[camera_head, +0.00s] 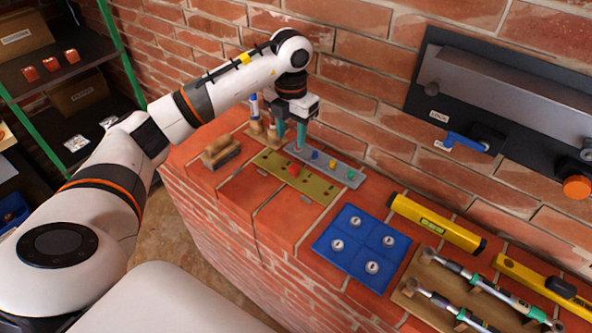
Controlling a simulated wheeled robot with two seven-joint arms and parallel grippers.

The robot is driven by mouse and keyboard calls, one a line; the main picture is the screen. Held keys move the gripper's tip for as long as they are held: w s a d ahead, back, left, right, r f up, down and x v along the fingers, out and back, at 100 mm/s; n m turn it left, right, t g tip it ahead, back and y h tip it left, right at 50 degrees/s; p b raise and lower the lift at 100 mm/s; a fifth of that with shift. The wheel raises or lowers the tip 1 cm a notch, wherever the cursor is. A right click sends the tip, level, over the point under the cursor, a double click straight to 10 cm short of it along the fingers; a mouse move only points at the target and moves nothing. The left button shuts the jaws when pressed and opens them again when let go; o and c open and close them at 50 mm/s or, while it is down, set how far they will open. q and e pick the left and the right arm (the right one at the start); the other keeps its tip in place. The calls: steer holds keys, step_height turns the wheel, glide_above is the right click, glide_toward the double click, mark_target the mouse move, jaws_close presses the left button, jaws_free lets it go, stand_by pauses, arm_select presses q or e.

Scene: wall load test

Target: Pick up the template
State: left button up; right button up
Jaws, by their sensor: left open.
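The template is not labelled, so I cannot tell for certain which plate it is. An olive-yellow flat plate (318,190) with small holes and a red knob lies on the brick ledge. A grey plate (345,176) with coloured knobs lies just behind it. My left gripper (290,142) points down above the back left end of these plates. Its two teal fingers are apart, with nothing seen held between them. I cannot tell whether the fingertips touch the grey plate. My right gripper is out of view.
A wooden block (222,153) and a wooden holder with a marker (255,106) are to the left. A blue panel (340,260), a yellow level (437,223) and a wooden tray (412,300) with wrenches lie to the right. A brick wall (365,105) stands behind.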

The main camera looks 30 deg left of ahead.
arm_select(q)
steer(key=p, duration=0.1)
glide_above(294, 166)
steer(key=f, duration=0.4)
steer(key=shift+a+f, duration=0.3)
steer(key=shift+a, duration=0.05)
steer(key=f, duration=0.1)
steer(key=f+p, duration=0.1)
steer(key=f, duration=0.1)
steer(key=f+p, duration=0.1)
steer(key=f, duration=0.1)
steer(key=shift+d, duration=0.4)
steer(key=shift+f, duration=0.15)
jaws_close()
